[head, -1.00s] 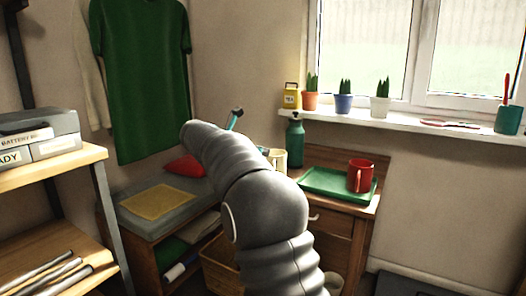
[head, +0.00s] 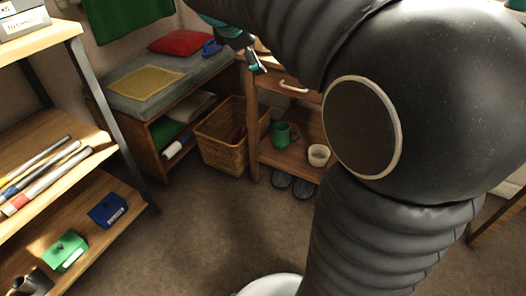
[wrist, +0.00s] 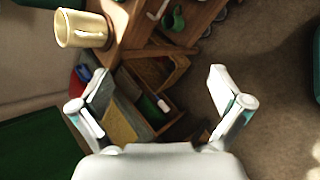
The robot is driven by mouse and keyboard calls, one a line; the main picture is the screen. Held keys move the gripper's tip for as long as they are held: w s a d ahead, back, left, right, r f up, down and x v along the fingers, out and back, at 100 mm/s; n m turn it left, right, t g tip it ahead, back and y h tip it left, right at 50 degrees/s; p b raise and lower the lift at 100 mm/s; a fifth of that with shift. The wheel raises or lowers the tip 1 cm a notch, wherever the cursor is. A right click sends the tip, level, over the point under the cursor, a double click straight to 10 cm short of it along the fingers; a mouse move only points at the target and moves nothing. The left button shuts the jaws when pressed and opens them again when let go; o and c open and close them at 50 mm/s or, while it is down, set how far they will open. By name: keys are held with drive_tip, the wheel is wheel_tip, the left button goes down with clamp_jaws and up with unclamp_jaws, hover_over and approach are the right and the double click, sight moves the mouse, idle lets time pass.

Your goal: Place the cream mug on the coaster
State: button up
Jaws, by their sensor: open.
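The cream mug (wrist: 80,30) is at the upper left of the wrist view, with its handle towards the right. It lies beyond my left finger and apart from it. In the head view my arm covers the place where the mug stood earlier. My gripper (wrist: 160,79) is open, with nothing between its fingers. Part of it also shows in the head view (head: 255,66), near the wooden stand's upper left edge.
The wooden stand's lower shelf holds a green mug (head: 284,134) and a pale cup (head: 318,153). A wicker basket (head: 226,140) stands beside it. A grey-topped bench (head: 118,103) carries a yellow cloth (head: 146,84) and red cushion (head: 180,41). Floor in front is clear.

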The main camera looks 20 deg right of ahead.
drive_tip(key=s+a+f+m+y, duration=0.2)
drive_tip(key=s+a+f+m, duration=0.1)
drive_tip(key=s, duration=0.5)
drive_tip(key=s+a+f+m+y+p, duration=0.1)
drive_tip(key=s+a+f+m+y, duration=0.1)
drive_tip(key=s+f+m, duration=0.3)
drive_tip(key=s+a+f+m+y+p, duration=0.1)
drive_tip(key=s+a+f+m, duration=0.3)
drive_tip(key=s, duration=0.9)
drive_tip(key=shift+s+a+m+y, duration=0.2)
drive_tip(key=shift+a+m+y, duration=0.15)
drive_tip(key=shift+m+y, duration=0.65)
